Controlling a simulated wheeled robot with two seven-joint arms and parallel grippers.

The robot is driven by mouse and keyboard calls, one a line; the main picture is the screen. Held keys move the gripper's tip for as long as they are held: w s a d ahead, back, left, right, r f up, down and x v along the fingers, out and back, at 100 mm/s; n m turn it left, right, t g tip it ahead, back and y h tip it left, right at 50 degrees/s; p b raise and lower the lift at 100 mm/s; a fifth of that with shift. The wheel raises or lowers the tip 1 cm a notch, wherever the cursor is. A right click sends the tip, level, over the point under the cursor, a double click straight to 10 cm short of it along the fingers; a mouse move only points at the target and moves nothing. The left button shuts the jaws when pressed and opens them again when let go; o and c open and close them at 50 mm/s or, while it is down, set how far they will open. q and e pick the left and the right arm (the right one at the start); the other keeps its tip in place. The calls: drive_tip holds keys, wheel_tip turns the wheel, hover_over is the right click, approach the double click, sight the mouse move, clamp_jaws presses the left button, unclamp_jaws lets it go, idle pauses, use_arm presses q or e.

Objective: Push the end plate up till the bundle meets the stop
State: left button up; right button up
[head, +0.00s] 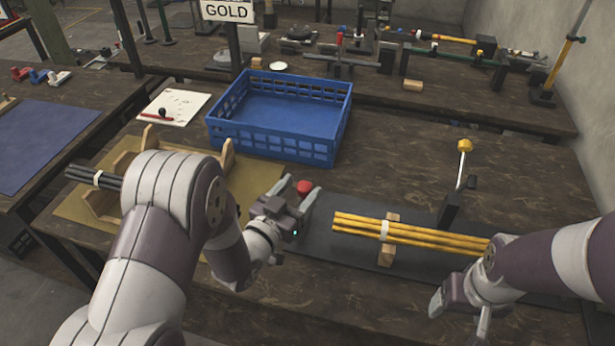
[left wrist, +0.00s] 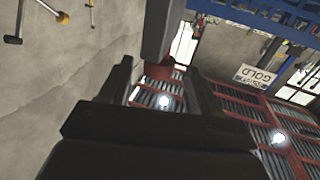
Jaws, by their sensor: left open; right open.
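The bundle of yellow rods (head: 410,232), with a white band around it, lies on a wooden block (head: 388,252) over a dark mat. A dark grey upright plate with a red knob (head: 305,187), seemingly the end plate, stands left of the bundle's left end, with a small gap visible. My left gripper (head: 290,207) is open at this plate's left side and partly hides it. My right gripper (head: 460,312) is open and empty, below the bundle's right end, which my right arm hides. I cannot make out the stop.
A lever with a yellow ball (head: 465,145) stands behind the bundle. A blue crate (head: 268,150) is at the back, by a GOLD sign (head: 228,10). A black rod bundle (head: 92,178) rests in a wooden cradle (head: 102,208) at left.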

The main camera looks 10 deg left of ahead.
use_arm(q)
drive_tip(key=x, duration=0.3)
drive_tip(key=shift+w+d+r, duration=0.1)
drive_tip(key=shift+w+d, duration=0.1)
drive_tip(key=shift+d, duration=0.1)
drive_tip(key=shift+w, duration=0.35)
